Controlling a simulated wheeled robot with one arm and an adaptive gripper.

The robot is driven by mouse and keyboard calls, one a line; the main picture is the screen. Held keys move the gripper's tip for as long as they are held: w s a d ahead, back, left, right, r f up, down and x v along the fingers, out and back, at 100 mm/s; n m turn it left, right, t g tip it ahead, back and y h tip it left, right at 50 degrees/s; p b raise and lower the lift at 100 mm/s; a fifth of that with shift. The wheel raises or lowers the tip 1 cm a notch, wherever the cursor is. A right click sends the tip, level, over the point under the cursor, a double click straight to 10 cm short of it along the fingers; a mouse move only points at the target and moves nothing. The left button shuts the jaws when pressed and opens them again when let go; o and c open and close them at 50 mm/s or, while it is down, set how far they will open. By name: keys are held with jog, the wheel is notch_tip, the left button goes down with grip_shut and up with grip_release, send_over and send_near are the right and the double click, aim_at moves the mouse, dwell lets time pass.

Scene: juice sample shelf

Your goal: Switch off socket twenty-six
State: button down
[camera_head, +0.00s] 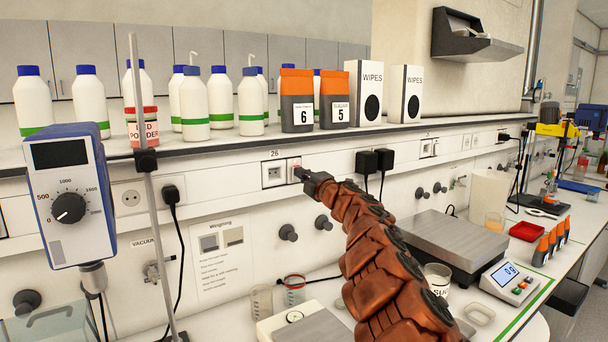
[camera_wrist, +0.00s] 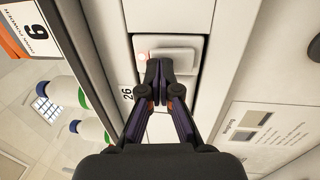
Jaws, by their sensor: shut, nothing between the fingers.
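The label 26 (camera_head: 275,154) is on the wall rail under the shelf, and it also shows sideways in the wrist view (camera_wrist: 127,94). Below the label in the head view are a white socket plate (camera_head: 273,174) and a switch (camera_head: 293,165) to its right. In the wrist view the switch is a pale rocker (camera_wrist: 176,53) with a small lit red spot at its left end. My gripper (camera_wrist: 159,68) is shut and empty, its fingertips at the rocker's near edge; I cannot tell whether they touch. In the head view my gripper (camera_head: 302,174) partly hides the switch.
Orange-grey boxes 6 (camera_head: 298,115) and 5 (camera_head: 334,112), white bottles and wipes boxes stand on the shelf (camera_head: 235,142) above. Black plugs (camera_head: 366,162) stick out of the rail to the right. A stirrer (camera_head: 70,195) on a metal stand rises at left.

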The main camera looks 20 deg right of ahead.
jog(key=shift+w+r, duration=0.1)
jog(key=shift+w, duration=0.05)
dwell(0.3)
jog(key=shift+w, duration=0.2)
jog(key=shift+a, duration=0.1)
jog(key=s+d+r+b, duration=0.1)
jog(key=s+b, duration=0.1)
jog(key=s, duration=0.5)
jog(key=s+d+r+b, duration=0.1)
jog(key=s+b, duration=0.1)
jog(key=s, duration=0.4)
jog(key=shift+s+d, duration=0.35)
jog(key=shift+d, duration=0.05)
jog(key=shift+r, duration=0.1)
